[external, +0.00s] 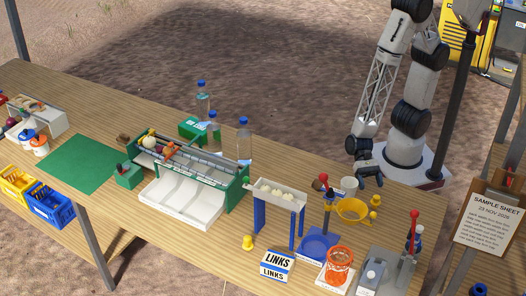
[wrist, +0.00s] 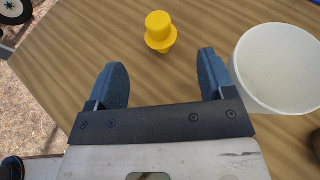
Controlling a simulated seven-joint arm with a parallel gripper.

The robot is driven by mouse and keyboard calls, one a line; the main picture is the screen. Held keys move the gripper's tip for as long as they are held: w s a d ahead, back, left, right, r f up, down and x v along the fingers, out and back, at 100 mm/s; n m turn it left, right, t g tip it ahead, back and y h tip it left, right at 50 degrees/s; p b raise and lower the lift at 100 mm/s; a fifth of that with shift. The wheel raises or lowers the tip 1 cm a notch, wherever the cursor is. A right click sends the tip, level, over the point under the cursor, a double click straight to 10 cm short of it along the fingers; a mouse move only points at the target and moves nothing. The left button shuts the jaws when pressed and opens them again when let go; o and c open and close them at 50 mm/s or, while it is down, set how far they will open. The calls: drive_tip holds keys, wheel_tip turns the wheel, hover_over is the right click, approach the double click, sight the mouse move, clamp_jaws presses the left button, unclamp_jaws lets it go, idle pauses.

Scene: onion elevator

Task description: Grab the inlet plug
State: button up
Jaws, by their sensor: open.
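A yellow plug (wrist: 160,32) with a wide collar stands on the wooden table in the wrist view, just ahead of my gripper (wrist: 160,66). My gripper's two dark fingers are apart with bare table between them. They do not touch the plug. Another yellow piece (external: 248,244) stands farther left at the front. I cannot tell which is named the inlet plug.
A white cup (wrist: 281,68) stands close to my right finger in the wrist view. Bare table lies left of the plug in the wrist view.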

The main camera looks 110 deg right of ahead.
sight(376, 202)
drive_tip(key=shift+a+f+m, duration=0.15)
drive_tip(key=shift+f+m, duration=0.25)
drive_tip(key=shift+w, duration=0.1)
drive_tip(key=shift+x, duration=1.25)
drive_tip(key=shift+a, duration=0.15)
drive_tip(key=shift+x, duration=2.5)
drive_tip(key=c, duration=1)
drive_tip(key=shift+r, duration=0.1)
